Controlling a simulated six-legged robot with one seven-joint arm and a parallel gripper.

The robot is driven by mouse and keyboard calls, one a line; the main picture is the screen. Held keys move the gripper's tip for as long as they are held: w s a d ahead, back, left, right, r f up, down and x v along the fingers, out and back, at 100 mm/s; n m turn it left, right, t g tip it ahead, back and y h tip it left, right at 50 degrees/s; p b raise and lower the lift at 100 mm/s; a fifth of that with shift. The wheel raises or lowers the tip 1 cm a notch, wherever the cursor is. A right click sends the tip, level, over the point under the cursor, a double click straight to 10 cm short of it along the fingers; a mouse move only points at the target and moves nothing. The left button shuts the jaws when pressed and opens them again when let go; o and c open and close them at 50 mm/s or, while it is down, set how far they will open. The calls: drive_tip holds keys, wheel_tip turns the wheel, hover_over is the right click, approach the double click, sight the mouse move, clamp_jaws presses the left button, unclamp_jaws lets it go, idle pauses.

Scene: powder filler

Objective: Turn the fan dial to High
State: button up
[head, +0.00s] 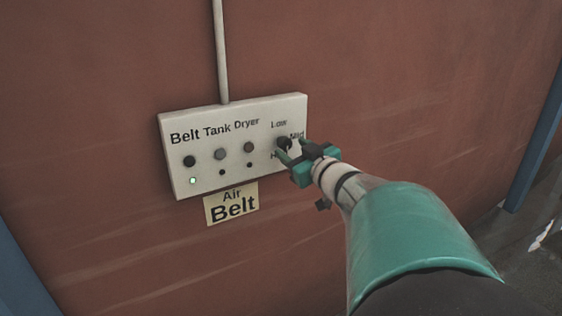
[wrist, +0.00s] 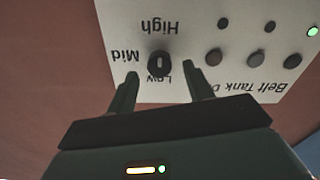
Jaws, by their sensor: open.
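The fan dial (head: 284,142) is a dark round knob at the right end of a white control panel (head: 243,107). Low, Mid and High are printed around it; High is partly hidden in the head view. In the wrist view, which shows the panel upside down, the dial (wrist: 159,63) has a raised ridge, but I cannot tell which label it points at. My gripper (head: 292,149) is open in front of the dial. In the wrist view its fingertips (wrist: 161,74) stand on either side of the dial, with gaps; contact is not visible.
Buttons labelled Belt (head: 189,161), Tank (head: 219,154) and Dryer (head: 249,147) sit left of the dial. A green light (head: 193,181) is lit below Belt. A yellow Air Belt sign (head: 232,206) is under the panel. The red wall (head: 100,70) around it is clear.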

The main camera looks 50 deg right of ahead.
drive_tip(key=v, duration=1.1)
drive_tip(key=shift+w, duration=0.1)
drive_tip(key=w+a+f+m+g, duration=0.3)
drive_tip(key=w+a+g, duration=0.1)
drive_tip(key=w+a, duration=0.65)
drive_tip(key=s+a+f+n+g+y, duration=0.1)
drive_tip(key=a+f+g+y, duration=0.1)
drive_tip(key=a, duration=0.6)
drive_tip(key=s+a+f+n+g+y, duration=0.2)
drive_tip(key=a+f, duration=0.3)
drive_tip(key=a, duration=0.4)
drive_tip(key=s+a+f+n+g+y, duration=0.1)
drive_tip(key=a+f+g+y, duration=0.1)
drive_tip(key=a, duration=0.6)
drive_tip(key=shift+s+a+f+n+g+y, duration=0.25)
drive_tip(key=shift+s+f+g+y, duration=0.2)
drive_tip(key=shift+f, duration=0.4)
drive_tip(key=shift+w+d, duration=0.1)
drive_tip(key=shift+d, duration=0.05)
